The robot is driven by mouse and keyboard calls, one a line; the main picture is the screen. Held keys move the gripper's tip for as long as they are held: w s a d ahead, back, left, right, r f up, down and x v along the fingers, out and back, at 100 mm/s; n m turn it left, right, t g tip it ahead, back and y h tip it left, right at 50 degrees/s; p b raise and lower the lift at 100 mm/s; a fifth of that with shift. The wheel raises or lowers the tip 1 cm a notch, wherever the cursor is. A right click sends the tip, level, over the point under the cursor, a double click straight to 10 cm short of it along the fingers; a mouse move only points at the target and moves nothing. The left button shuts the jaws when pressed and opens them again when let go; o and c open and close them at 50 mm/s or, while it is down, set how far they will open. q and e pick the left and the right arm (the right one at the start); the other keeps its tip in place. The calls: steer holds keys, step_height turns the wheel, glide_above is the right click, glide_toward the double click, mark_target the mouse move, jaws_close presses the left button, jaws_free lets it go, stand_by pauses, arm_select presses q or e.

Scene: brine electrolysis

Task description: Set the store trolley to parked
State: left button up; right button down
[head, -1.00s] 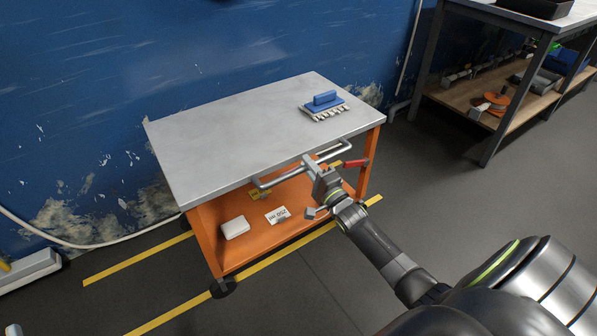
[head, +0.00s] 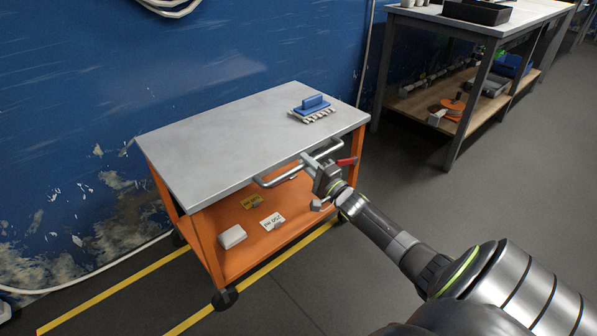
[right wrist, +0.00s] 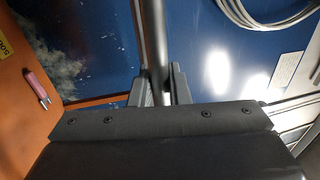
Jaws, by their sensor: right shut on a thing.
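The store trolley (head: 190,150) is orange with a grey top and stands by the blue wall. A grey bar handle (head: 278,181) runs along its near side; it also shows as a grey bar in the right wrist view (right wrist: 155,45). My right gripper (head: 316,165) is shut on this handle, its fingers (right wrist: 156,85) on either side of the bar. A red-tipped lever (head: 347,161) sits just right of the gripper. The trolley's near-left wheel (head: 225,298) is at the near yellow floor line (head: 270,262). My left gripper is out of view.
A blue-handled rack (head: 312,107) lies on the trolley's top. A white box (head: 232,237) and labels are on the lower shelf. A workbench (head: 455,25) stands close to the trolley's right end. A second yellow line (head: 115,287) runs behind.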

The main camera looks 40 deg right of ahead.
steer(key=shift+d, duration=1.1)
steer(key=shift+b, duration=0.3)
steer(key=shift+d+r, duration=0.1)
steer(key=c, duration=1.5)
jaws_free()
steer(key=shift+d, duration=0.15)
steer(key=shift+o, duration=0.2)
